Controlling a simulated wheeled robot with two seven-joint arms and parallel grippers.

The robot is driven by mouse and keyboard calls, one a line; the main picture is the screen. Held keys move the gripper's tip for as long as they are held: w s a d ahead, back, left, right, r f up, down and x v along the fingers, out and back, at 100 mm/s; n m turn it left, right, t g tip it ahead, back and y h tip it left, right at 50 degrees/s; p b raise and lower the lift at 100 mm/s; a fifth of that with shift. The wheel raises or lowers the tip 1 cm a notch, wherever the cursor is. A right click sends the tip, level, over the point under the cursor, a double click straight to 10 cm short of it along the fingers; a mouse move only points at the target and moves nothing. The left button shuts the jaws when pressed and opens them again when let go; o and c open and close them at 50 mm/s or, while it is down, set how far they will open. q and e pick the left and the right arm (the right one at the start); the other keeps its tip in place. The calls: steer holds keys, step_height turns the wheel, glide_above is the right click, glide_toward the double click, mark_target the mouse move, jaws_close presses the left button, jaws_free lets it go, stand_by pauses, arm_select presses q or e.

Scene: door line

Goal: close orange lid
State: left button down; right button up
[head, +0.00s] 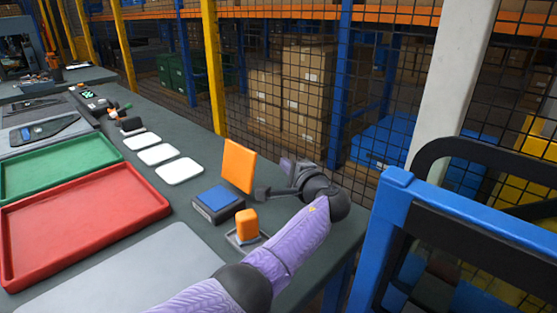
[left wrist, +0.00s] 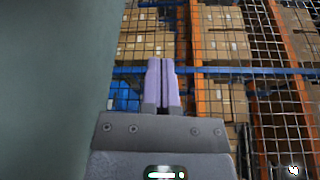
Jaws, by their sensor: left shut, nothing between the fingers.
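The orange lid (head: 239,166) stands upright, tilted slightly, at the far right edge of a small dark box with a blue top (head: 218,201). It looks raised open; its hinge is too small to make out. My left gripper (head: 287,164) is to the right of the lid, near the bench's right edge. Its dark wrist part seems close to the lid's lower right, but I cannot tell if it touches. In the left wrist view its two purple fingers (left wrist: 162,82) are together with nothing between them. The lid is not visible there. My right gripper is not in view.
An orange block (head: 247,224) sits on a small holder in front of the box. White pads (head: 179,170), a red tray (head: 85,218) and a green tray (head: 60,167) lie to the left. Mesh fencing (head: 345,130) stands behind; a blue frame (head: 395,215) is at right.

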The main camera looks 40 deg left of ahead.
mark_target(243, 165)
arm_select(q)
steer(key=b+x, duration=0.4)
steer(key=x, duration=0.1)
steer(key=f+b+x, duration=0.1)
steer(key=b+x, duration=0.1)
steer(key=x, duration=0.1)
steer(key=s+p, duration=0.1)
steer(key=s+r+p, duration=0.1)
steer(key=s+p, duration=0.1)
steer(key=shift+s+a+r+p, duration=0.2)
steer(key=shift+s+r+p, duration=0.1)
steer(key=shift+s+r, duration=0.1)
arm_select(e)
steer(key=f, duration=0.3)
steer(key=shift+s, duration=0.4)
